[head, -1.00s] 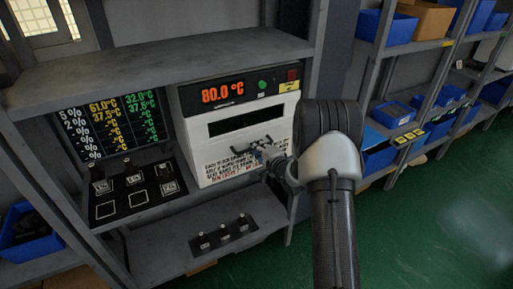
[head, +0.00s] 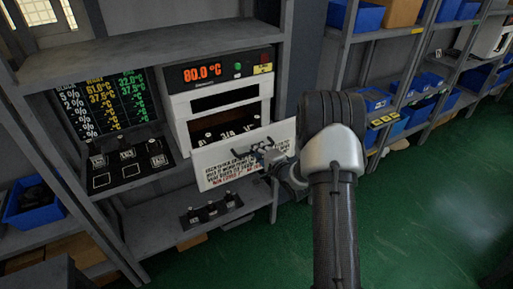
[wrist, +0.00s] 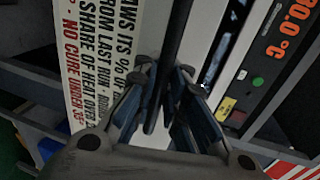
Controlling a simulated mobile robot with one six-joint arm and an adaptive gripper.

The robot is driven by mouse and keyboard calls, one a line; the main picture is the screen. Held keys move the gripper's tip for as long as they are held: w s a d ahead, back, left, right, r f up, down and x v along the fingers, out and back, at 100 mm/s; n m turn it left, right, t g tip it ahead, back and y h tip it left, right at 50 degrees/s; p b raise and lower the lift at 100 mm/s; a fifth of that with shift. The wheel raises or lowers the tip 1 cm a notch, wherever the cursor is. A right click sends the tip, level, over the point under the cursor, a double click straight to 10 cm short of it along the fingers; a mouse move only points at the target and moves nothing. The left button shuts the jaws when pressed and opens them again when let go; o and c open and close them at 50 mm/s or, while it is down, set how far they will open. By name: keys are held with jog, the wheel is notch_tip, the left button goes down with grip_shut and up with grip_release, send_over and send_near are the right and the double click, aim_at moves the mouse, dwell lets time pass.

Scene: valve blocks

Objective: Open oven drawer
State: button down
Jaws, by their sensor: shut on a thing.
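The oven (head: 178,107) stands on the shelf, with a black panel reading 80.0 °C in red and a green light. Its drawer has a white front with printed text (head: 216,176); the front stands out from the oven body, and dark blocks (head: 222,134) show in the opening behind it. My gripper (head: 264,155) is shut on the drawer at the right half of its front. In the wrist view my gripper (wrist: 165,110) has its blue-grey fingers around a dark bar beside the white drawer front (wrist: 98,60). The exact contact is partly hidden by the fingers.
Left of the oven is a temperature display (head: 112,105) with several blocks on marked squares below it. A lower shelf (head: 170,222) holds more blocks under the drawer. Shelves with blue bins (head: 378,98) stand at right. The green floor (head: 430,200) is clear.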

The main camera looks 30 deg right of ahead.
jog(key=shift+s+r, duration=0.1)
jog(key=shift+s, duration=0.4)
jog(key=c, duration=1.7)
grip_release()
jog(key=shift+o, duration=0.2)
jog(key=v, duration=1.2)
